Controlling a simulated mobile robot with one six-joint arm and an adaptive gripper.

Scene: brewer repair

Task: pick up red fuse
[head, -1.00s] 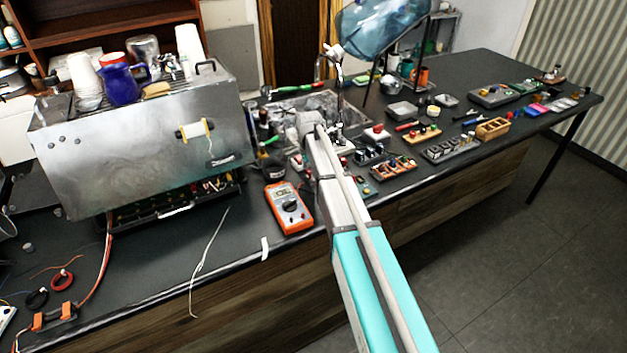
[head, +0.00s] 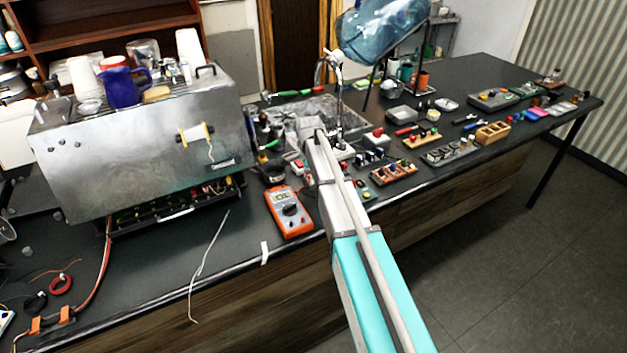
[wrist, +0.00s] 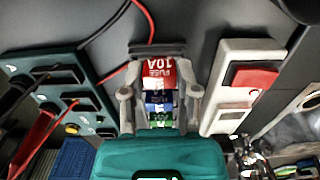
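In the wrist view, the red fuse (wrist: 158,72), marked "FUSE 10A", lies between the two fingers of my gripper (wrist: 159,78), near their tips. The fingers stand on either side of it with narrow gaps, so my gripper looks open around it. A blue fuse (wrist: 158,101) and a green fuse (wrist: 157,119) sit in line with it, closer to my teal gripper body. In the head view, my arm hides the fingertips, and I cannot pick out the red fuse.
In the wrist view, a teal block with black parts (wrist: 62,72) stands left, and a pale unit with a red switch (wrist: 252,76) stands close on the right. In the head view, the orange multimeter (head: 289,211) and a metal machine (head: 140,135) are left of my arm.

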